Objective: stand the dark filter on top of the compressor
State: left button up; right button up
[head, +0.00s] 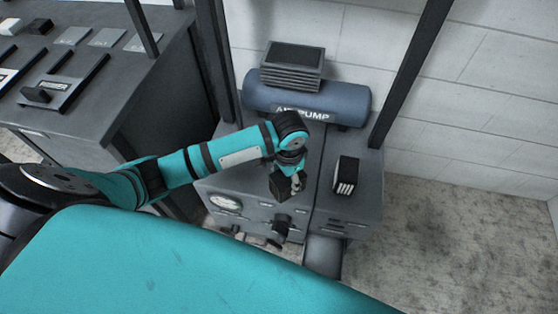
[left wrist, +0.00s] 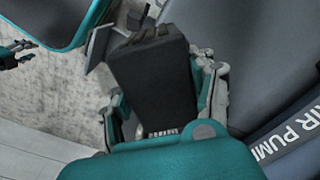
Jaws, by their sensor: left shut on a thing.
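My left gripper (head: 292,184) is shut on a dark block, the dark filter (head: 279,188), above the front part of the grey cabinet. In the left wrist view the filter (left wrist: 152,80) fills the space between the two fingers, with a row of small white marks at its lower end. The blue compressor tank (head: 345,100), lettered AIR PUMP, lies at the back of the cabinet, behind the gripper. A grey louvred block (head: 292,65) with a dark flat top sits on the tank. What seems to be my right gripper (left wrist: 20,54) shows at the left wrist view's edge.
A dark box with white stripes (head: 346,176) stands on the right of the grey cabinet (head: 366,215). Dark posts (head: 410,75) rise beside the tank. A workbench (head: 110,95) with several small parts is at the left. Bare floor (head: 470,240) lies to the right.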

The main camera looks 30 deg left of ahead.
pick_arm(q)
jog(key=shift+w+a+f+b, duration=0.15)
jog(key=shift+w+a+f, duration=0.6)
jog(key=shift+w+a, duration=0.45)
jog(key=shift+w+a+f+b, duration=0.2)
jog(key=shift+w+a+f, duration=0.5)
jog(key=shift+w+a, duration=0.5)
jog(key=shift+w+a+f+b, duration=0.15)
jog(key=shift+w+a+f, duration=0.6)
jog(key=shift+w+a, duration=0.4)
jog(key=shift+s+f, duration=0.1)
jog(key=o, duration=1.3)
jog(key=shift+c, duration=0.2)
jog(key=shift+a, duration=0.1)
notch_tip(320, 180, up, 12)
jog(key=p, duration=0.1)
jog(key=shift+p, duration=0.3)
